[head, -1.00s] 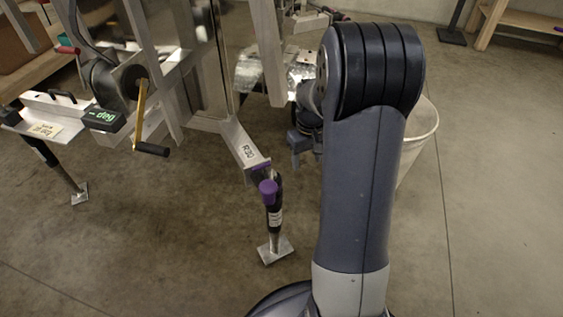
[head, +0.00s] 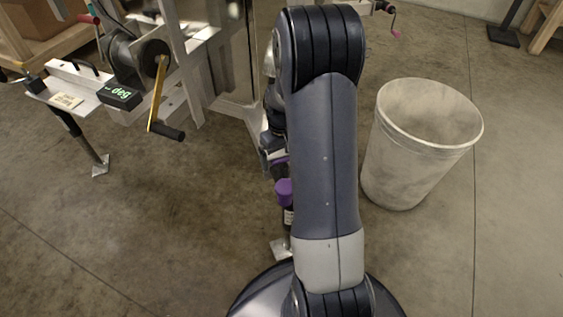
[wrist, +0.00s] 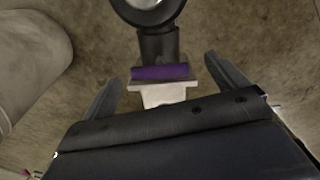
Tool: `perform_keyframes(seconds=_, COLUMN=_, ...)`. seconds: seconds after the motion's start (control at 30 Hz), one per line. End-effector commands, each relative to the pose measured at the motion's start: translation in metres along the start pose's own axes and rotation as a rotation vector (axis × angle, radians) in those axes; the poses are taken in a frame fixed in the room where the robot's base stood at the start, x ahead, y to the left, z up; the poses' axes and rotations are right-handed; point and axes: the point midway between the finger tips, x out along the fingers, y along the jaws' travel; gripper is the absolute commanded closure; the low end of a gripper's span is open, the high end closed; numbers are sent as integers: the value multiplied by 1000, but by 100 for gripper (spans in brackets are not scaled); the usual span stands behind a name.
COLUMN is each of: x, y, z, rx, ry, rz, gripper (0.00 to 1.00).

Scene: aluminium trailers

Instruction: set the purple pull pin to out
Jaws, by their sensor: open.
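A purple bar (wrist: 160,72) lies across the pale beam end (wrist: 165,95) in the wrist view, beside a dark jack leg (wrist: 158,42). I take this bar for the pull pin; whether it is in or out I cannot tell. In the head view, a purple knob (head: 284,192) shows on the leg and a purple patch (head: 280,161) above it, both partly behind my arm. My gripper (wrist: 163,72) is open, its fingers on either side of the bar with space left. In the head view my arm mostly hides the gripper.
A pale bin (head: 420,150) stands right of my arm and also shows at the wrist view's left (wrist: 30,65). A winch with a yellow crank (head: 160,95) and a black "deg" display (head: 119,97) are at the left. Floor is bare at the lower left.

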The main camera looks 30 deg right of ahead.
Motion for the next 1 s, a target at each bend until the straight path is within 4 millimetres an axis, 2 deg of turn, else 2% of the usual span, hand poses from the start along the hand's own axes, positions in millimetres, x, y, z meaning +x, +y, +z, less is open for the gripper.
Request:
perform_keyframes(seconds=0.03, x=9, y=0, z=0, rx=0, ry=-2, rz=-1, gripper=6)
perform_keyframes(seconds=0.13, x=16, y=0, z=0, rx=0, ry=-1, rz=0, gripper=6)
perform_keyframes(seconds=0.47, x=18, y=0, z=0, rx=0, ry=0, rz=0, gripper=6)
perform_keyframes(seconds=1.0, x=18, y=0, z=0, rx=0, ry=0, rz=0, gripper=49)
